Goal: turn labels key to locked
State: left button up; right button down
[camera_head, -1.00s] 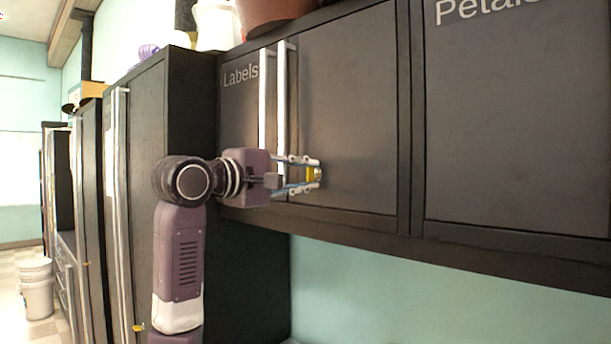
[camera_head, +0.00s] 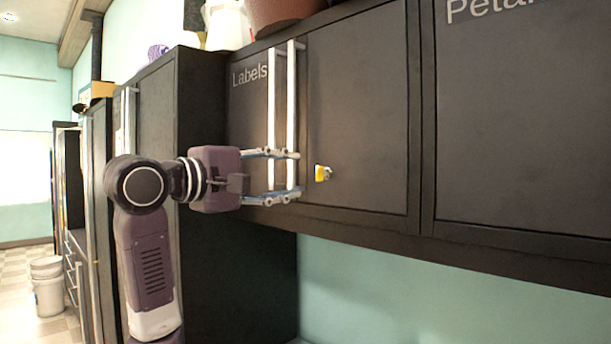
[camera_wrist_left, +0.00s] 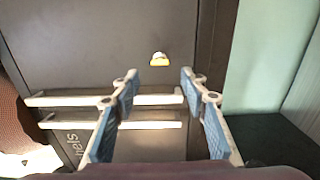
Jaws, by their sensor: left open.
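The labels key (camera_head: 322,173) is a small yellow key in the door of the dark cabinet marked "Labels" (camera_head: 362,120), just right of two long white vertical handles (camera_head: 291,110). In the left wrist view the key (camera_wrist_left: 159,59) shows ahead, beyond the fingertips. My left gripper (camera_head: 292,174) is open, with its fingertips left of the key and apart from it. How far the key is turned is too small to tell. My right gripper is not in view.
The handles (camera_wrist_left: 105,98) stand out from the doors close to my left fingers. A cabinet marked "Petals" (camera_head: 520,120) adjoins on the right. Open space lies under the wall cabinets, before the teal wall (camera_head: 400,290). White buckets (camera_head: 48,292) stand far left.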

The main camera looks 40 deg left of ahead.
pick_arm(q)
jog(key=shift+s+a, duration=0.15)
jog(key=shift+s, duration=2.05)
